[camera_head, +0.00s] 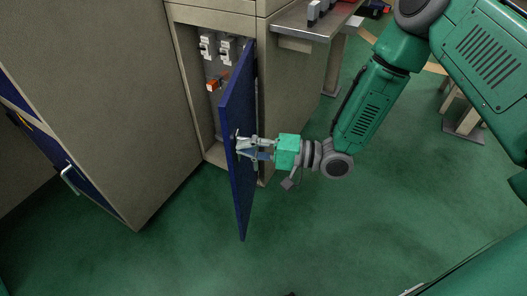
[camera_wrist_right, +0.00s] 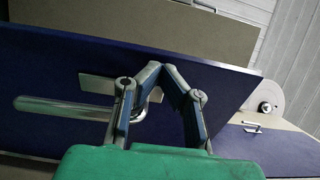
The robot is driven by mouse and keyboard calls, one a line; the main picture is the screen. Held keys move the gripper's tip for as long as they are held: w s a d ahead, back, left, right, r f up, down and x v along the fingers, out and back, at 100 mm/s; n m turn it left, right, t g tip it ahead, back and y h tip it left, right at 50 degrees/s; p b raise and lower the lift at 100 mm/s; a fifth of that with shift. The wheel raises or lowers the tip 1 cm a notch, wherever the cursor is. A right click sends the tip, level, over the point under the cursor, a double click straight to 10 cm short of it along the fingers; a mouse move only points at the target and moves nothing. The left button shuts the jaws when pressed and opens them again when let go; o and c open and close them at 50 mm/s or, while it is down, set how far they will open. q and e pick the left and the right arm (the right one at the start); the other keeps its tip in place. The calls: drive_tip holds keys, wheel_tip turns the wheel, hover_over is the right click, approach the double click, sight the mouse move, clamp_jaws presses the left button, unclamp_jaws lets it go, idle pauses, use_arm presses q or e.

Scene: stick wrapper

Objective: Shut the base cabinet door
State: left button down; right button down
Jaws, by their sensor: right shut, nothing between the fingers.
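The blue base cabinet door (camera_head: 238,148) stands open, swung out toward me from the beige cabinet (camera_head: 290,115). Its inner side faces left in the head view. My right gripper (camera_head: 242,147) is at the door's outer face, by the handle. In the right wrist view, the blue door (camera_wrist_right: 50,70) fills the middle, with a silver bar handle (camera_wrist_right: 60,108) on it. There my right gripper (camera_wrist_right: 155,70) has its fingertips drawn together, with nothing between them. Whether the fingers touch the door or handle, I cannot tell. My left gripper is out of view.
Inside the open cabinet are light grey switches (camera_head: 226,48) and an orange part (camera_head: 212,86). Another beige cabinet (camera_head: 100,90) with a blue door and handle (camera_head: 68,180) stands at left. A metal shelf (camera_head: 300,22) juts out at upper right.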

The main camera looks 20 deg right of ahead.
drive_tip(key=shift+w+a, duration=0.15)
drive_tip(key=shift+a, duration=0.35)
drive_tip(key=shift+d, duration=0.15)
